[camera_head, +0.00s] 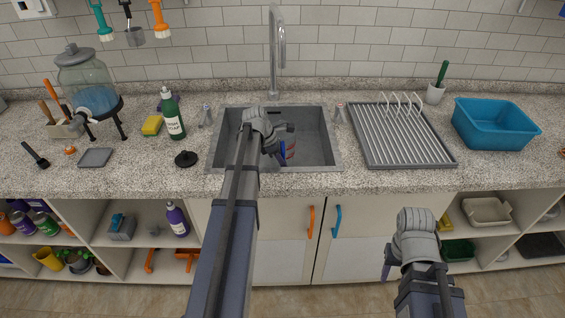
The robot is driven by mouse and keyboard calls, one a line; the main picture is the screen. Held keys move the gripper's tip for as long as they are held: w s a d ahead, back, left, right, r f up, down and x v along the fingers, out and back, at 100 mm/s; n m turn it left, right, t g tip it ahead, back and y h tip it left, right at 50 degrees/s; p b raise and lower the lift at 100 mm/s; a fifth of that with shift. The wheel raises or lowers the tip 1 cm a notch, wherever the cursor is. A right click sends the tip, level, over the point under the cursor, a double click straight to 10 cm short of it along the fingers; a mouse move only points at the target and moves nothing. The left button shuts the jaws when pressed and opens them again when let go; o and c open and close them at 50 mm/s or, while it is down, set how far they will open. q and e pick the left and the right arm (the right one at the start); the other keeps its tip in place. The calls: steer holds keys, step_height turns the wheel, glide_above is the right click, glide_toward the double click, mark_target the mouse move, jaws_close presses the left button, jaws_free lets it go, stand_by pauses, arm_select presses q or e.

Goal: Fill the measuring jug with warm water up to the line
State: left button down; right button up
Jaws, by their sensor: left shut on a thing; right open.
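The sink (318,133) is set into the counter, with a tall grey faucet (274,50) behind it. Small tap handles stand left (206,115) and right (340,113) of the sink. My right gripper (387,272) is open and empty, low in front of the cabinets.
A drying rack (405,140) and a blue basin (495,125) stand right of the sink. A green bottle (172,115), a yellow sponge (152,125), a black plug (186,159) and a glass dispenser (88,85) stand left. The front counter strip is mostly clear.

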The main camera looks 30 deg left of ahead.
mark_target(282, 150)
arm_select(q)
steer(key=shift+f+b, duration=0.45)
steer(key=shift+b, duration=0.05)
steer(key=c, duration=0.7)
jaws_free()
steer(key=shift+c, duration=0.2)
steer(key=p+v, duration=0.7)
steer(key=shift+r, duration=0.4)
steer(key=shift+s+a, duration=0.1)
